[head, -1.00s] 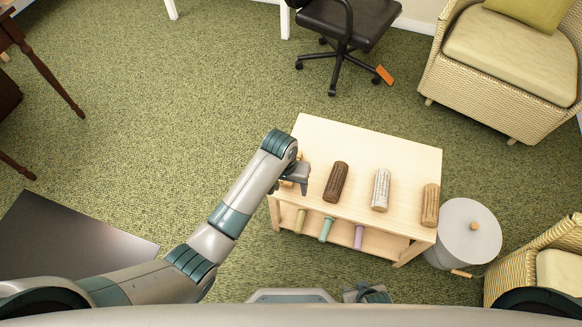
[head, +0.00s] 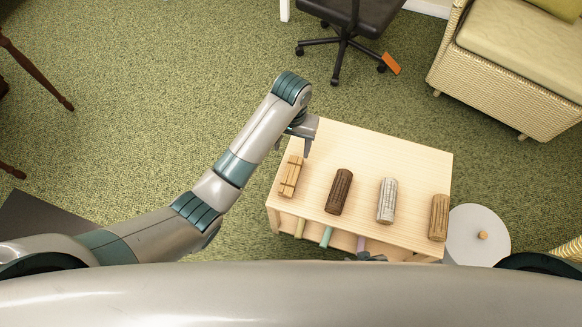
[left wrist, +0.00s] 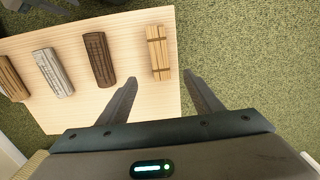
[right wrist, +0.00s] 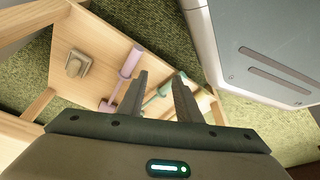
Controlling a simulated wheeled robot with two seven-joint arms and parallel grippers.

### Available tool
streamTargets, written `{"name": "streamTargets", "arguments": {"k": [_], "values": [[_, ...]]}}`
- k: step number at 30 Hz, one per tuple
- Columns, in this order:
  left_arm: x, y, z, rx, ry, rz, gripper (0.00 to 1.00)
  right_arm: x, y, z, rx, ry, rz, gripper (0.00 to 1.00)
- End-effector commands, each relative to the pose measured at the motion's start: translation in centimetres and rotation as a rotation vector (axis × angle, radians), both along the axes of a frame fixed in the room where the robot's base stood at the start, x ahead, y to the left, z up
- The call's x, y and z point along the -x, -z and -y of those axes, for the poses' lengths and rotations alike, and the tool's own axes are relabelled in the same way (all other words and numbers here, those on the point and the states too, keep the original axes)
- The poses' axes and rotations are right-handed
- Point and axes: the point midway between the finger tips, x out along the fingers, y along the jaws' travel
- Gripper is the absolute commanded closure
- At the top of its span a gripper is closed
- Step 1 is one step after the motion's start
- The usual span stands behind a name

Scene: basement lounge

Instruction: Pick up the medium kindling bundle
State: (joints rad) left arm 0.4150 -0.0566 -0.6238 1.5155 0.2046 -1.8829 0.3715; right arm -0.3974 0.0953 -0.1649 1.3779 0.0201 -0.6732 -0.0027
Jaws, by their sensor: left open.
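The kindling bundle (head: 290,176), pale sticks tied with two dark bands, lies at the left end of the wooden table (head: 345,142). It also shows in the left wrist view (left wrist: 157,60). My left gripper (head: 305,138) is open and empty above the table's far left corner, beyond the bundle. In the left wrist view the bundle lies ahead of the left fingertips (left wrist: 160,77), apart from them. My right gripper (right wrist: 158,78) is open and empty, low near the table's lower shelf; the head view shows only a little of it.
A dark log (head: 339,191), a whitish log (head: 387,200) and a light brown log (head: 439,217) lie to the right of the bundle. Purple (right wrist: 130,60) and green (right wrist: 160,92) handled things lie on the lower shelf. A round lidded bin (head: 477,240) stands at the table's right.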

Motion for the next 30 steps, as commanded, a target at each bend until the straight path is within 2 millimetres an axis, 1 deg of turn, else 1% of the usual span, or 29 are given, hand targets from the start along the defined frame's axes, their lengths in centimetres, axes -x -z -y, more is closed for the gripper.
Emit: {"name": "streamTargets", "arguments": {"k": [9,14,17,20,30], "values": [[0.0,0.0,0.0,0.000,0.000,0.000,0.41,1.2,0.3,-0.2,-0.002,-0.002,-0.016,0.69],[0.0,0.6,0.0,0.000,0.000,0.000,0.41,1.2,0.4,-0.2,-0.001,-0.002,-0.018,0.69],[0.1,1.7,0.0,-0.001,0.000,-0.002,0.41,1.1,0.5,-0.2,-0.001,-0.001,-0.020,0.69],[0.1,3.2,0.0,-0.002,0.000,-0.003,0.41,1.1,0.5,-0.1,0.001,0.000,-0.026,0.69],[0.2,9.3,-0.1,-0.002,-0.001,-0.003,0.41,0.9,0.4,0.4,0.010,0.005,-0.058,0.69]]}}
